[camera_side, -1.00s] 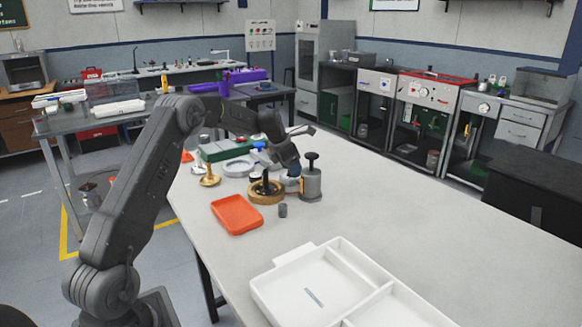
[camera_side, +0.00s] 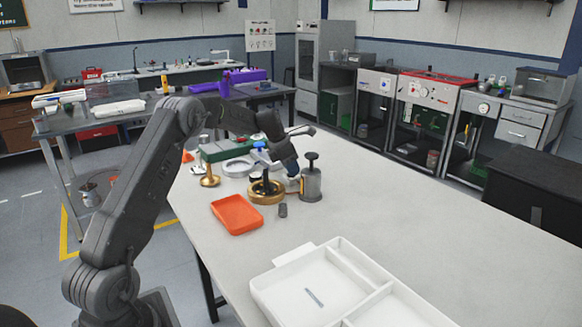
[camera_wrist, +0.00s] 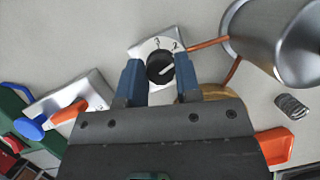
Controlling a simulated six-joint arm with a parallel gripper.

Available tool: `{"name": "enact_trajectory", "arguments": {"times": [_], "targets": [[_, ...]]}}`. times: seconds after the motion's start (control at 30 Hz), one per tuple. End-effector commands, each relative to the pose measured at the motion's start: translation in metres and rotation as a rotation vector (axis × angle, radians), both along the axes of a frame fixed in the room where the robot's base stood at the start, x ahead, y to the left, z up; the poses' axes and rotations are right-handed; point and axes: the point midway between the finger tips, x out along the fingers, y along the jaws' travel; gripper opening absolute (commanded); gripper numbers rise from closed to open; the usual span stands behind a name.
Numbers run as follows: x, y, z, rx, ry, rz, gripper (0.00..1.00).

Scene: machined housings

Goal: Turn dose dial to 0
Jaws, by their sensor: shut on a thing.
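The dose dial (camera_wrist: 160,67) is a round black knob with a white pointer line on a white face. The numbers 3 and 2 show at the face's far edge; the other marks are hidden. The pointer slants to the right and slightly up in the wrist view. My gripper (camera_wrist: 159,72) has its two blue fingers on either side of the knob and is shut on it. In the side view my gripper (camera_side: 292,170) is low over the table, behind the grey pump canister (camera_side: 311,184); the dial cannot be made out there.
The canister (camera_wrist: 275,38) stands close on the right in the wrist view. A brass ring part (camera_side: 265,197), a small grey cylinder (camera_side: 283,210) and an orange tray (camera_side: 237,215) are nearby. A white divided tray (camera_side: 300,290) lies at the front. The table's right side is clear.

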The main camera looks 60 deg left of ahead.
Motion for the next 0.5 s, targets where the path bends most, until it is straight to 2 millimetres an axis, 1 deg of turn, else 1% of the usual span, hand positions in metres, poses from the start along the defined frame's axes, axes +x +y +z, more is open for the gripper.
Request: {"name": "enact_trajectory", "arguments": {"times": [0.5], "targets": [[0.001, 0.0021, -0.0008, -0.001, 0.0, -0.466, 0.07]]}}
